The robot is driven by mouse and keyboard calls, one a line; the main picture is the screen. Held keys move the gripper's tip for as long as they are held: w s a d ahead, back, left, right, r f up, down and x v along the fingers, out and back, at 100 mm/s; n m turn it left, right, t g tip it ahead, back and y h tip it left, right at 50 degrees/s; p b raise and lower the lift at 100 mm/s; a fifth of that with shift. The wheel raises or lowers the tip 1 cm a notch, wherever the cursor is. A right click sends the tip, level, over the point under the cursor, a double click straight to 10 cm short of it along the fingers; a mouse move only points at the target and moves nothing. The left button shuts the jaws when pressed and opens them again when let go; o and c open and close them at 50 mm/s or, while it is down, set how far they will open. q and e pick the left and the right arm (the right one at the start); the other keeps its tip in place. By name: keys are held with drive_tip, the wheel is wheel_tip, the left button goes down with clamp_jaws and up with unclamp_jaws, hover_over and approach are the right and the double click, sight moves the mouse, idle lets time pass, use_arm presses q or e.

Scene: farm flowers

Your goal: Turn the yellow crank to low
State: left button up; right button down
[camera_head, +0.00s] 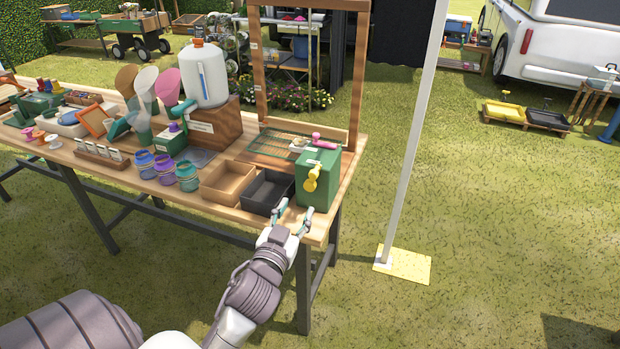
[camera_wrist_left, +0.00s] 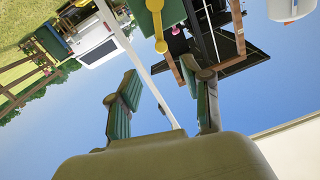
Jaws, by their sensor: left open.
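The yellow crank (camera_head: 312,178) is on the front face of a green box (camera_head: 320,187) at the right end of the wooden table. In the left wrist view the crank (camera_wrist_left: 160,46) hangs at the top, beyond the open green-padded fingers (camera_wrist_left: 165,103). No low mark is readable. My right gripper is not in view.
A black tray (camera_head: 268,203) and a wooden tray (camera_head: 228,194) sit left of the green box. Several coloured jars (camera_head: 165,170) stand farther left. A wooden frame (camera_head: 360,75) rises behind the box. A white pole (camera_head: 410,150) stands on the grass to the right.

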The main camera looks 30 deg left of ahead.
sight(313, 176)
use_arm(q)
drive_tip(key=x, duration=0.4)
drive_tip(key=p+x, duration=0.1)
drive_tip(key=x, duration=0.4)
drive_tip(key=p+x, duration=0.1)
drive_tip(key=x, duration=0.3)
drive_tip(key=shift+w+a+r, duration=0.1)
drive_tip(key=shift+w+r, duration=0.25)
drive_tip(key=shift+w, duration=0.05)
clamp_jaws()
